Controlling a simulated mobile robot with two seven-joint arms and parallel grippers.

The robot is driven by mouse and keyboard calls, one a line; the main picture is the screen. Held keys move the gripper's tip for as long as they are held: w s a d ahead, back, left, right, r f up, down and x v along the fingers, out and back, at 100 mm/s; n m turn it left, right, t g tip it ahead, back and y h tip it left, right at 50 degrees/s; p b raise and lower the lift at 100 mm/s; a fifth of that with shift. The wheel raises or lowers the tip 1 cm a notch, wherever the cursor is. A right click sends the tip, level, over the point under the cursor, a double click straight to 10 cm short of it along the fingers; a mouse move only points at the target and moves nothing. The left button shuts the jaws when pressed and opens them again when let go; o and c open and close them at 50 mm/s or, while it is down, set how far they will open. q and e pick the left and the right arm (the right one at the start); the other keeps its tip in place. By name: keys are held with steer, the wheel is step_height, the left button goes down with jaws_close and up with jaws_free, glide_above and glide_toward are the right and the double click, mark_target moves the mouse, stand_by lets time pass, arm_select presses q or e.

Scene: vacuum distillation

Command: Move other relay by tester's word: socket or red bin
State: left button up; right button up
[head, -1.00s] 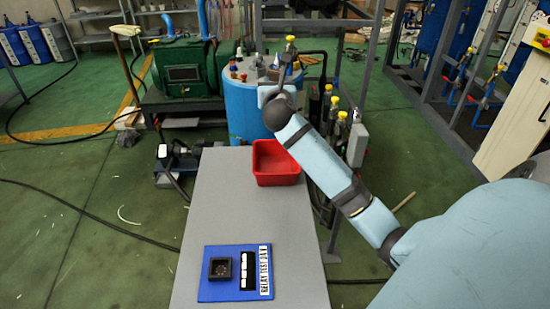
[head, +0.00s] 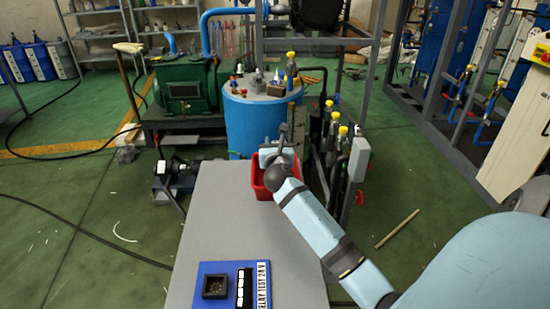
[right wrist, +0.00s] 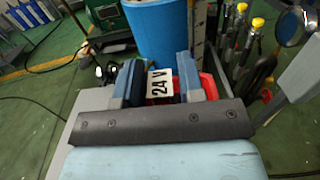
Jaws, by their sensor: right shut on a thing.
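My right gripper (head: 283,135) is over the far end of the grey table, at the red bin (head: 259,187), and hides much of it. In the right wrist view its two blue-grey fingers (right wrist: 159,80) are shut on a relay (right wrist: 160,86) with a white "24 V" label. Parts of the red bin (right wrist: 208,86) show behind the fingers there. The blue relay tester (head: 205,269) lies at the table's near end, with a black socket (head: 215,287) that looks empty and a column of white indicators (head: 245,288). My left gripper is out of view.
The grey table (head: 222,222) is clear between tester and bin. A blue drum (head: 252,130) stands just beyond its far end. Pipework with yellow-capped valves (head: 335,135) stands close to the right of the bin.

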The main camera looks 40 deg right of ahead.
steer(key=shift+f+b, duration=0.6)
steer(key=shift+f, duration=1.4)
steer(key=shift+f, duration=0.55)
steer(key=o, duration=1)
